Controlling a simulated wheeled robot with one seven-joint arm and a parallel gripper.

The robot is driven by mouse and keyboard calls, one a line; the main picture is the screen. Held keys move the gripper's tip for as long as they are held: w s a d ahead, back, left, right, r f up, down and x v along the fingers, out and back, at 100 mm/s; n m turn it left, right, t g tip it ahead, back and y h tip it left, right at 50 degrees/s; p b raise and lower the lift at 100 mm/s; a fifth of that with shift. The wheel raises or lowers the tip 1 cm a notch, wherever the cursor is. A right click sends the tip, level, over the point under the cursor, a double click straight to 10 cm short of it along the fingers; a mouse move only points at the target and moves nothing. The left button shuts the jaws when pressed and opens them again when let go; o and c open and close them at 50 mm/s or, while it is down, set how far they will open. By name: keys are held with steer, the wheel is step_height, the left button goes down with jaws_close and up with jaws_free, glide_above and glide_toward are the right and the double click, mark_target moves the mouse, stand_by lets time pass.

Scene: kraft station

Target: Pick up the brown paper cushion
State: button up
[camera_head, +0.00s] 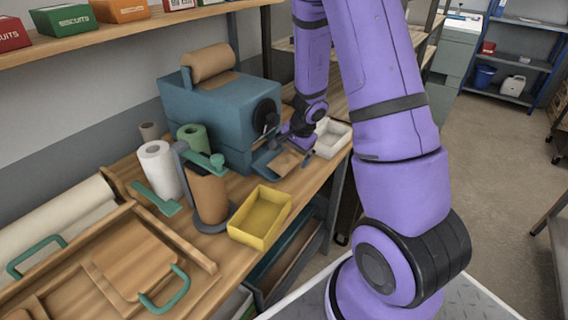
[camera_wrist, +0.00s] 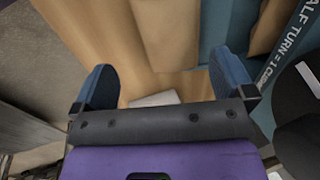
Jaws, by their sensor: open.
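The brown paper cushion (camera_head: 286,162) is a flat tan piece lying in the teal outlet tray at the front of the teal machine (camera_head: 222,112). My gripper (camera_head: 296,152) is low beside this outlet, with its fingers close to the cushion. In the wrist view its two blue fingers (camera_wrist: 165,82) are wide apart with nothing held between them. A brown piece between teal parts at the upper right of that view (camera_wrist: 268,28) looks like the cushion, outside the finger gap. My arm hides part of the outlet in the head view.
A white tray (camera_head: 332,138) stands right of the outlet; a pale patch shows between the fingers (camera_wrist: 156,99). A black crank (camera_head: 266,115) juts from the machine. A yellow bin (camera_head: 260,217) and a brown roll on a stand (camera_head: 208,195) are nearer. Printed text (camera_wrist: 290,45) marks the machine.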

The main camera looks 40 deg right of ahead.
mark_target(285, 158)
steer(key=shift+w+a, duration=0.25)
steer(key=shift+w, duration=0.45)
steer(key=shift+x, duration=2.5)
steer(key=shift+s, duration=0.1)
steer(key=shift+c, duration=0.5)
steer(key=c, duration=0.9)
